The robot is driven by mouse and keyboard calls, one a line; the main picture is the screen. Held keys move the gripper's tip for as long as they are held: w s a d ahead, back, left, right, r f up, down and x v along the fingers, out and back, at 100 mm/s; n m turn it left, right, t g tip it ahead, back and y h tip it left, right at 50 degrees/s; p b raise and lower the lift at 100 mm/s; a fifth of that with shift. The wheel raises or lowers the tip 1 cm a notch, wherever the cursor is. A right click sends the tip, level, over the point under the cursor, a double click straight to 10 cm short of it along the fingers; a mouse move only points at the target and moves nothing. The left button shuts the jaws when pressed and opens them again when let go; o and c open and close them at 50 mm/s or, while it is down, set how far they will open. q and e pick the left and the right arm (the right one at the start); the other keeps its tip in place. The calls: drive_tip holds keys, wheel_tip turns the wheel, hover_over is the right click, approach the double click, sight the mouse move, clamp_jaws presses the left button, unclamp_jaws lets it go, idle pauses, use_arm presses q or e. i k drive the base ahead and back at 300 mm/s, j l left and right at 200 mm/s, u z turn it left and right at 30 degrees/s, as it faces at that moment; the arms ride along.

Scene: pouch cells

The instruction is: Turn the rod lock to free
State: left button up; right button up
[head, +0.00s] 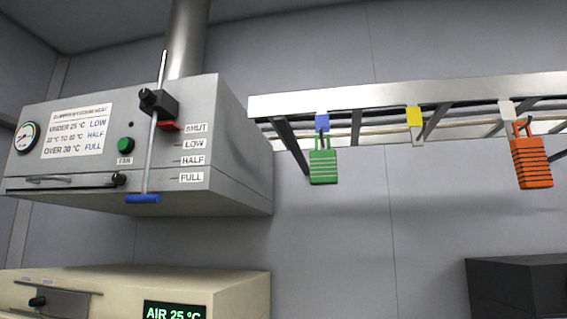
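The rod lock (163,104) is a black block with a round dark knob (147,98) on its left side. It sits around a thin steel rod (152,150) on the front of the grey hood (225,130). I cannot tell from its look whether it is locked or free. The rod ends at the bottom in a blue handle (143,199). A red pointer (168,126) beside the rod is level with the SHUT label (196,129), above LOW, HALF and FULL. Neither of my grippers is in view.
A green fan button (125,144), a gauge (27,137) and a printed card (77,131) are on the hood. A cream unit (225,290) below displays AIR 25 °C.

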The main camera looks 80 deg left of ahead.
sight(146, 94)
drive_tip(key=u, duration=3.6)
